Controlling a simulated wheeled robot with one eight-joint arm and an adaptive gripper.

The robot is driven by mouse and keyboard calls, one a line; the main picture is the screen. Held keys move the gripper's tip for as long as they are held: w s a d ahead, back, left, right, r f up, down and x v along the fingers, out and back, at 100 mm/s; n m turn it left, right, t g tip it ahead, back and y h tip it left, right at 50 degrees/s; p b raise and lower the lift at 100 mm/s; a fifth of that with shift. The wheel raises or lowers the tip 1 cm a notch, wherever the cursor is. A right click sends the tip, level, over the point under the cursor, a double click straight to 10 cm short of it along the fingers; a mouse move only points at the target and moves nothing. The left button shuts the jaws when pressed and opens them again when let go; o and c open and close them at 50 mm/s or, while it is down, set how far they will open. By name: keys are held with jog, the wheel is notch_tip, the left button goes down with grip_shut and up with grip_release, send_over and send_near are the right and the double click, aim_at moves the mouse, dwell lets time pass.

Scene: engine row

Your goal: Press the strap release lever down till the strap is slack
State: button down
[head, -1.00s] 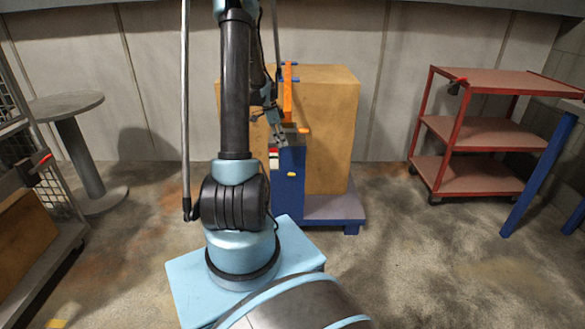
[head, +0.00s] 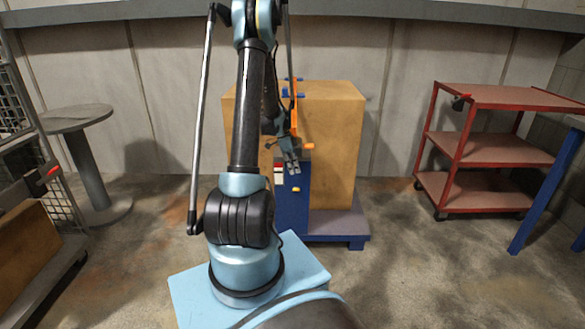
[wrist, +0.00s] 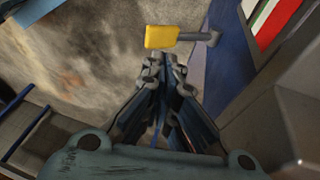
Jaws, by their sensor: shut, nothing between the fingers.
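A lever with a yellow handle (wrist: 175,37) on a short grey arm sticks out from the blue post (wrist: 228,55) in the wrist view. In the head view the yellow handle (head: 297,189) is a small spot on the blue post (head: 291,215). An orange strap (head: 294,100) runs up the face of the big tan crate (head: 335,140); whether it is tight I cannot tell. My gripper (head: 293,170) is shut and empty, in front of the post and above the yellow handle. In the wrist view its fingertips (wrist: 162,62) are close to the handle; contact is unclear.
An orange piece (head: 308,146) juts from the post top. A red, white and green label (wrist: 272,18) is on the post. A red shelf cart (head: 490,150) stands right, a round table (head: 75,118) left. Floor between crate and cart is open.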

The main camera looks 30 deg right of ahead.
jog(key=x, duration=0.6)
jog(key=shift+s+f, duration=0.1)
jog(key=shift+f, duration=0.1)
jog(key=shift+d, duration=0.1)
